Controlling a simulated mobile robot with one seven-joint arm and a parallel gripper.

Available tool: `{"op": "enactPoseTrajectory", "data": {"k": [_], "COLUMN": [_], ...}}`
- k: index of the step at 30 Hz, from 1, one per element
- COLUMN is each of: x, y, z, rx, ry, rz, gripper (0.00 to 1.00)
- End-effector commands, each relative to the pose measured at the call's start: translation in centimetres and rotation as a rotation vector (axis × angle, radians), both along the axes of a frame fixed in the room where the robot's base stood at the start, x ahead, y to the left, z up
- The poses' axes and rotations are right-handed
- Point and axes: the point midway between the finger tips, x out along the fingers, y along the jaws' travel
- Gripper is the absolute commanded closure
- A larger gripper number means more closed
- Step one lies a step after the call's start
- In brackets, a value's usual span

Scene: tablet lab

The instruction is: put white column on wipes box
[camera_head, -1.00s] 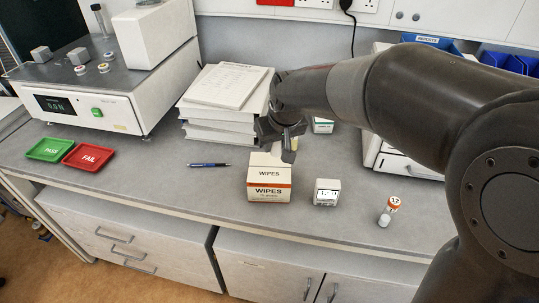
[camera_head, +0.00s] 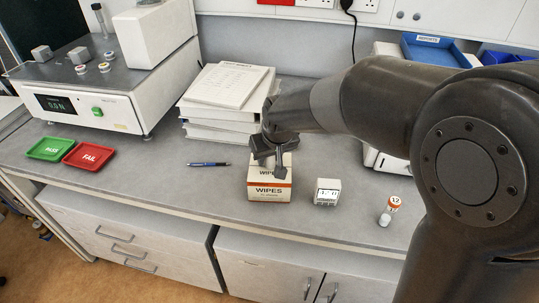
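The wipes box (camera_head: 269,191), white with orange bands, stands on the bench near its front edge. My gripper (camera_head: 270,170) points down over the box and covers part of its top and upper front. Its dark fingers are seen from behind, so I cannot tell how far apart they are. No white column shows clearly; anything between the fingers or on the box top is hidden by my gripper.
A small white labelled box (camera_head: 327,192) and an orange-white vial (camera_head: 389,211) stand to the right. A pen (camera_head: 208,164) lies left of the wipes box. Stacked binders (camera_head: 225,95) stand behind. Green (camera_head: 49,148) and red (camera_head: 88,155) trays lie at left.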

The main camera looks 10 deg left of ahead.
Motion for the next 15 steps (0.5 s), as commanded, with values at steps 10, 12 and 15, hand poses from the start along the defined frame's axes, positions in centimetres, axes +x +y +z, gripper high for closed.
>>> {"op": "enactPoseTrajectory", "data": {"k": [10,12,15], "x": [0.02,0.02,-0.08], "y": [0.00,0.01,-0.08], "z": [0.04,0.15,0.78], "rx": [0.001,0.001,0.002], "ry": [-0.001,-0.001,-0.002], "rz": [0.000,0.000,0.000], "gripper": [0.54,0.54,0.54]}}
